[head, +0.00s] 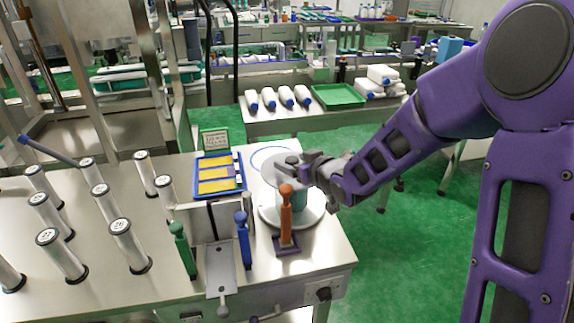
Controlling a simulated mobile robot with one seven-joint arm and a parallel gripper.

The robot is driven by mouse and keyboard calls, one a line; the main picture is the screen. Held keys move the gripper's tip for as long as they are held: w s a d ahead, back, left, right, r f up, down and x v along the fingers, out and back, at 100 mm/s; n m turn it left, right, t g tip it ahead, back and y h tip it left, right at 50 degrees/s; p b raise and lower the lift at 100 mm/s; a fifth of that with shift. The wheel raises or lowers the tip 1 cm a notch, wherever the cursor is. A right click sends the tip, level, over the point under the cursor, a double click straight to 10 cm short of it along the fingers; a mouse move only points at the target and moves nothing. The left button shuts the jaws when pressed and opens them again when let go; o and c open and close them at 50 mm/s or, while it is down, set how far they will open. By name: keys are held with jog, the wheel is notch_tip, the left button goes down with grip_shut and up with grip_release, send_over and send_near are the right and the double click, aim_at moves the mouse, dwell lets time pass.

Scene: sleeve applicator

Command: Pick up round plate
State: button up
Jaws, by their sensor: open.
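A pale round plate (268,213) lies near the right end of the steel table. A teal-grey cylinder (302,202) stands over its middle, and a grey disc-like top (275,173) shows above that. Whether these are one piece with the plate I cannot tell. My gripper (297,168) reaches in from the right, over the plate and beside the grey top. It is open, and I cannot tell whether it touches anything. My fingers and an orange-handled tool (286,214) hide parts of the plate and cylinder.
The orange tool stands upright close in front of the plate; a blue-handled (242,240) and a green-handled tool (183,250) stand to its left. A blue tray (219,172) lies behind. Several numbered white cylinders (128,246) fill the left. The table's right edge (340,240) is near.

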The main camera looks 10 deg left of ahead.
jog(key=shift+w+a+f, duration=0.15)
jog(key=shift+w+a, duration=0.1)
jog(key=shift+w, duration=0.05)
jog(key=shift+c, duration=0.3)
grip_shut()
